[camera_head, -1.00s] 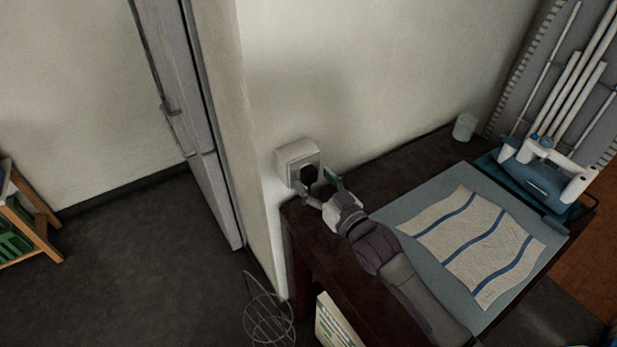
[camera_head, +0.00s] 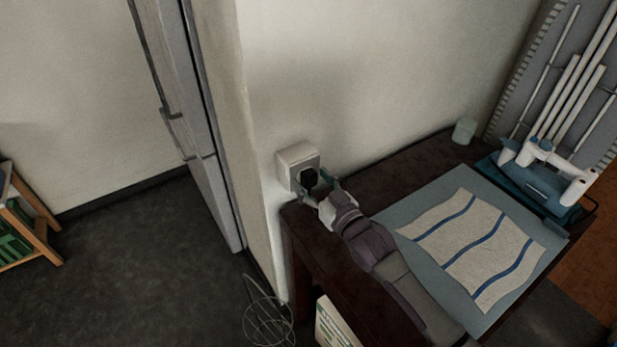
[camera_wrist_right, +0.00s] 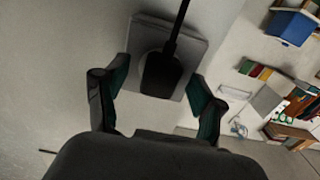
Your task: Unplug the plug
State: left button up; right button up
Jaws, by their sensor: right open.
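The black plug (camera_head: 309,179) sits in the white wall socket (camera_head: 291,158) near the wall's left corner. In the right wrist view the plug (camera_wrist_right: 161,74) has its cord running up and away, with the socket plate (camera_wrist_right: 195,50) behind it. My right gripper (camera_head: 318,186) is open at the plug. In the right wrist view its two fingers (camera_wrist_right: 158,97) stand on either side of the plug, with gaps between them and it. My left gripper is not in view.
A dark table (camera_head: 395,170) stands below the socket, with an ironing mat and striped cloth (camera_head: 470,240) on it. A blue-white iron (camera_head: 545,175) stands at the right and a small cup (camera_head: 464,131) at the back. A wire basket (camera_head: 268,318) is on the floor.

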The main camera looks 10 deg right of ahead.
jog(key=shift+p, duration=0.3)
dwell(0.5)
jog(key=shift+c, duration=0.4)
grip_shut()
jog(key=shift+s, duration=0.15)
jog(key=shift+s+d+r+p, duration=0.1)
jog(key=shift+s+d+p, duration=0.15)
jog(key=shift+s+p, duration=0.15)
jog(key=shift+p+v, duration=1.3)
jog(key=shift+v, duration=1.1)
